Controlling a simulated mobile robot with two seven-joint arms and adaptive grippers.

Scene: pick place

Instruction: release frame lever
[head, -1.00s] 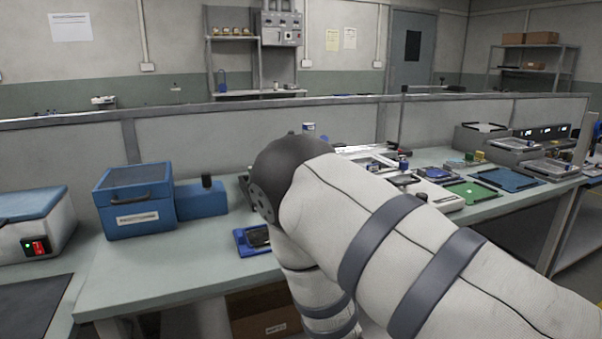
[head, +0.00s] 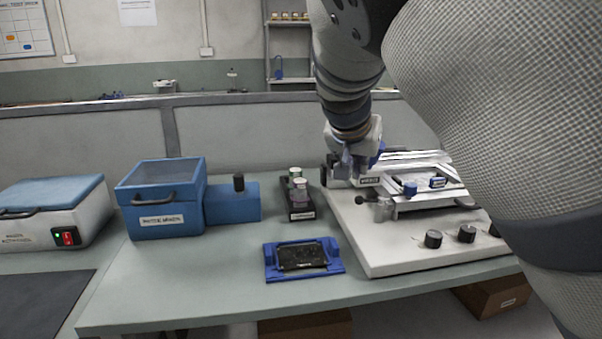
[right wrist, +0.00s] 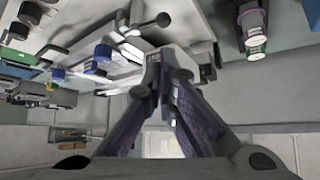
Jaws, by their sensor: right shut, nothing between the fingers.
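A white machine base (head: 385,257) stands at the right of the bench, with a metal frame (head: 430,200) on top. The frame carries small blue clamps (head: 410,188), and a labelled block (head: 370,182) sits at its left end. I cannot tell for sure which part is the frame lever. My right gripper (head: 354,172) points down at the left end of the frame, shut and empty. In the right wrist view its fingertips (right wrist: 166,66) meet close to the labelled block; contact is unclear. My left gripper is out of view.
A black rack (head: 299,212) with capped vials stands just left of the machine. A blue tray (head: 303,262) with a dark plate lies in front. A blue box (head: 160,210) and a white unit (head: 50,215) stand at left. My right arm hides the bench's right side.

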